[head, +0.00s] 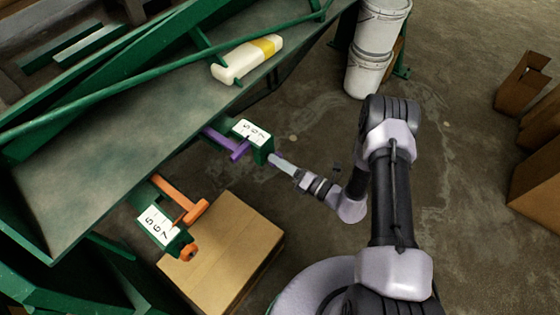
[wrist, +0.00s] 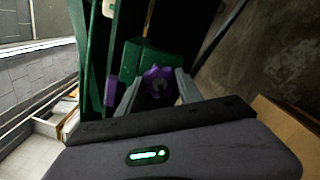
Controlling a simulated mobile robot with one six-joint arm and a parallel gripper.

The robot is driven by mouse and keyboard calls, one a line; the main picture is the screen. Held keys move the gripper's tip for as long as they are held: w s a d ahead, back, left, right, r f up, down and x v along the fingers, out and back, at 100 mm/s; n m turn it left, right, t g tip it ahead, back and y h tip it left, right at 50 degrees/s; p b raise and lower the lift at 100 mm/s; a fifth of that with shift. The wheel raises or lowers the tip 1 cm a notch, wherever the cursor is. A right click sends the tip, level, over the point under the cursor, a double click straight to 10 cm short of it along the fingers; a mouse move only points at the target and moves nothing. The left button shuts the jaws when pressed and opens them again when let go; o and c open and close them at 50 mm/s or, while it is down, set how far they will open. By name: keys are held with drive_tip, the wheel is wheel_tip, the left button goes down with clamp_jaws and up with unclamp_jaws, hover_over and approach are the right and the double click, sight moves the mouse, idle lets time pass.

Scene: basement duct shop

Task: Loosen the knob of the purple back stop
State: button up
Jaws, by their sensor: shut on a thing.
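The purple back stop (head: 238,152) sits on a green bracket with a white number scale (head: 252,133) at the edge of the green machine. In the wrist view its purple knob (wrist: 157,80) is between the two grey fingers of my gripper (wrist: 155,88). My gripper is shut on the knob. In the head view my gripper (head: 281,164) reaches the end of the bracket from the right, and the knob is mostly hidden by it. Part of the purple stop bar (wrist: 112,91) also shows left of the fingers in the wrist view.
An orange back stop (head: 180,199) with its own orange knob (head: 189,252) and scale is nearer, above a cardboard box (head: 230,255). A pale bottle (head: 246,60) lies on the green machine. White buckets (head: 376,50) stand behind.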

drive_tip(key=o, duration=1.3)
drive_tip(key=shift+o, duration=0.2)
drive_tip(key=p+v, duration=0.4)
drive_tip(key=v, duration=1.3)
drive_tip(key=shift+s+d, duration=0.2)
